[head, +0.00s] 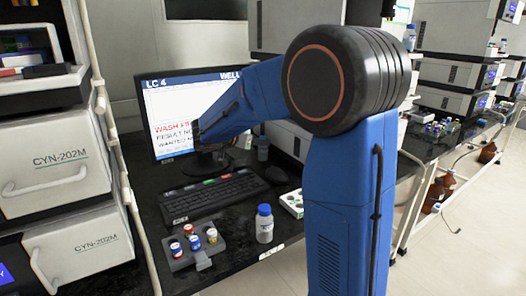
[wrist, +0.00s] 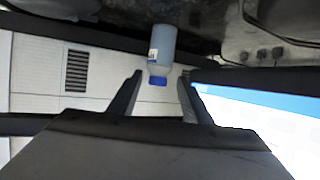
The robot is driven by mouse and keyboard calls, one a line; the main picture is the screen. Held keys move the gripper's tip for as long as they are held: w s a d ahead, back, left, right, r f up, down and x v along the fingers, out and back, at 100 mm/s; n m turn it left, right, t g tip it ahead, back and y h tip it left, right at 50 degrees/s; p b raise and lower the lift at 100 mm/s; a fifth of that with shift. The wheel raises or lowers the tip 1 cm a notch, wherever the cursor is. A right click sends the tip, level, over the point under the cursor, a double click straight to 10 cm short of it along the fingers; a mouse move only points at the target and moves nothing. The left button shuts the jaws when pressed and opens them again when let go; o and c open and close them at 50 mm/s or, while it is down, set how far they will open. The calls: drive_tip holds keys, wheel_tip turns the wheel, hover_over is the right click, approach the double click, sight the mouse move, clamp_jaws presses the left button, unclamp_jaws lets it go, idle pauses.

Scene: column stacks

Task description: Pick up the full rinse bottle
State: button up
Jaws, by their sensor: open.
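In the wrist view, a bottle with a blue cap and grey-blue contents (wrist: 163,45) appears upside down, standing on the dark bench. It lies beyond and between the fingertips of my gripper (wrist: 158,88), which is open and empty. Another blue-capped bottle (head: 264,224), pale with a label, stands upright at the bench's front edge. I cannot tell from labels which is the rinse bottle.
A monitor (head: 175,105) and keyboard (head: 215,196) are on the bench close to my arm. A grey rack with several capped vials (head: 195,243) is in front. A white tray (head: 292,204) is partly behind my arm. A vented white cabinet (wrist: 75,70) stands behind the bottle.

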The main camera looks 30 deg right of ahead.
drive_tip(key=x, duration=0.3)
drive_tip(key=shift+d, duration=0.2)
drive_tip(key=shift+c, duration=0.7)
drive_tip(key=c, duration=0.6)
